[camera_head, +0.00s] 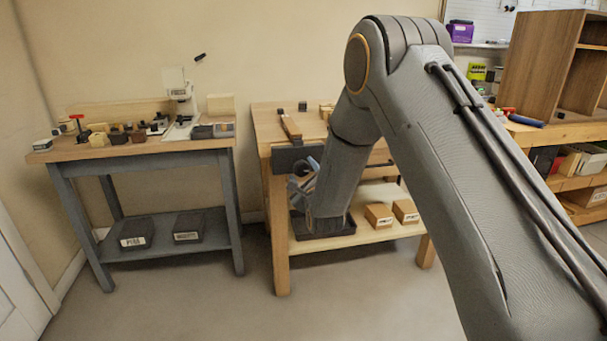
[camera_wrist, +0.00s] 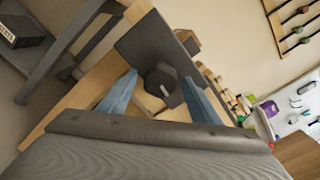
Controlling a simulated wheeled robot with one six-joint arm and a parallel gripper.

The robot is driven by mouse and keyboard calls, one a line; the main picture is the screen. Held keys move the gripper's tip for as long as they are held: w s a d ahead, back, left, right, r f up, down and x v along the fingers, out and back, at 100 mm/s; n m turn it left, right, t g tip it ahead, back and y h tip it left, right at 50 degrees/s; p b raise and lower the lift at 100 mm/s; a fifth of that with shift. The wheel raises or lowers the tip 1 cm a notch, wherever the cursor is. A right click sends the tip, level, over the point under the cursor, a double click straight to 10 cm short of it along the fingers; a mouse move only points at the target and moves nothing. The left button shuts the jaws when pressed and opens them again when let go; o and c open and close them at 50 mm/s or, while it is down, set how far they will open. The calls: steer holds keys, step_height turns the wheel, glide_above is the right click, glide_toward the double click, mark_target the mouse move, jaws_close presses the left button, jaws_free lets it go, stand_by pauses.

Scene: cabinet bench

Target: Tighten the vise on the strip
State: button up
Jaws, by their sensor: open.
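The vise shows as a dark jaw plate (camera_head: 290,159) on the front of the middle wooden bench; it also fills the upper middle of the wrist view (camera_wrist: 150,45). A dark faceted knob (camera_wrist: 162,84) with a white mark stands out from the plate. My gripper (camera_head: 306,176) is open in front of the plate. In the wrist view its blue fingers (camera_wrist: 159,78) lie on either side of the knob, with gaps visible. I cannot tell the depth of the overlap.
My arm hides much of the middle bench's right side. Its lower shelf (camera_head: 340,238) holds a dark tray and two cardboard boxes (camera_head: 379,215). A grey bench (camera_head: 140,150) with tools stands left; a wooden cabinet (camera_head: 540,65) stands right. The floor in front is clear.

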steer(key=shift+c, duration=0.2)
steer(key=c, duration=0.9)
steer(key=shift+o, duration=0.2)
steer(key=shift+m+b, duration=0.3)
steer(key=shift+m, duration=1.4)
steer(key=m, duration=0.3)
steer(key=shift+w+m+b, duration=0.1)
steer(key=shift+m+b, duration=0.2)
steer(key=o, duration=0.9)
steer(key=p+v, duration=0.2)
steer(key=v, duration=0.5)
steer(key=shift+p, duration=0.35)
